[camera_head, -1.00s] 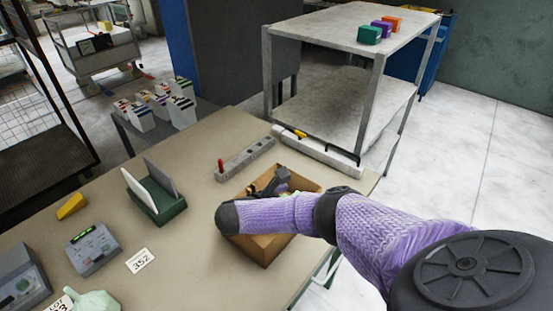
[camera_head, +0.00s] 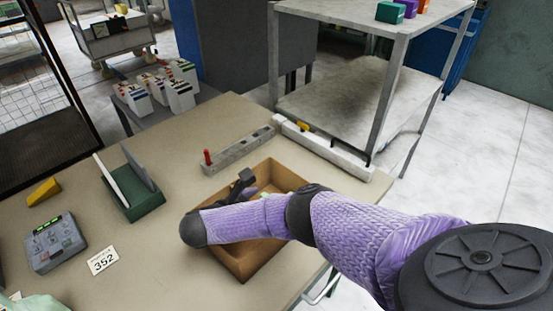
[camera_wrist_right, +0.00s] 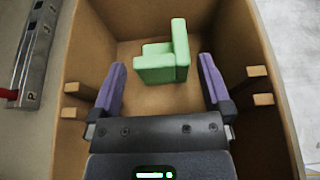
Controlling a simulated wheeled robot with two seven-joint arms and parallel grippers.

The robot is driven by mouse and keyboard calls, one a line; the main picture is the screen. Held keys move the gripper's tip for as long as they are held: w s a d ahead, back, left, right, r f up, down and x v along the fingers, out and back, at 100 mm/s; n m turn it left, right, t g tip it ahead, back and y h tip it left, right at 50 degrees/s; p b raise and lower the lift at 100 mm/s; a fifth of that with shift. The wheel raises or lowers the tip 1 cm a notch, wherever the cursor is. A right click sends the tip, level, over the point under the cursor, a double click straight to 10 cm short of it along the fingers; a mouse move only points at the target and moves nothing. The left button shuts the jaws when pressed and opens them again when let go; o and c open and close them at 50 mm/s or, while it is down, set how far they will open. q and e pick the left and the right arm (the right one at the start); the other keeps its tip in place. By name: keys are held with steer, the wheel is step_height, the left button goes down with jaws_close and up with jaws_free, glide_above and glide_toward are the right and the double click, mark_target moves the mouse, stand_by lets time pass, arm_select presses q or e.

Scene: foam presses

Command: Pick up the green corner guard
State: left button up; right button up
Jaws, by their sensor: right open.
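The green corner guard (camera_wrist_right: 165,62) lies on the floor of an open cardboard box (camera_wrist_right: 252,125) in the right wrist view. It is a block-like L shape with a raised side on the right. My right gripper (camera_wrist_right: 162,82) is open, with its two purple fingers apart at either side of the guard and nothing held. The guard looks slightly beyond the fingertips; I cannot tell the remaining depth. In the head view my right gripper (camera_head: 245,186) reaches into the box (camera_head: 287,178), and my forearm hides most of the inside. My left gripper is not in view.
The box walls, with small tabs (camera_wrist_right: 257,71), stand close around the gripper. A grey rail with a red knob (camera_head: 238,150) lies beside the box. A green holder (camera_head: 140,203), a control box (camera_head: 54,244) and a 352 card (camera_head: 103,261) sit left on the table (camera_head: 185,275).

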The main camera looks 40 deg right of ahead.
steer(key=b+x, duration=0.1)
steer(key=x, duration=0.4)
steer(key=shift+d, duration=0.45)
steer(key=c, duration=0.9)
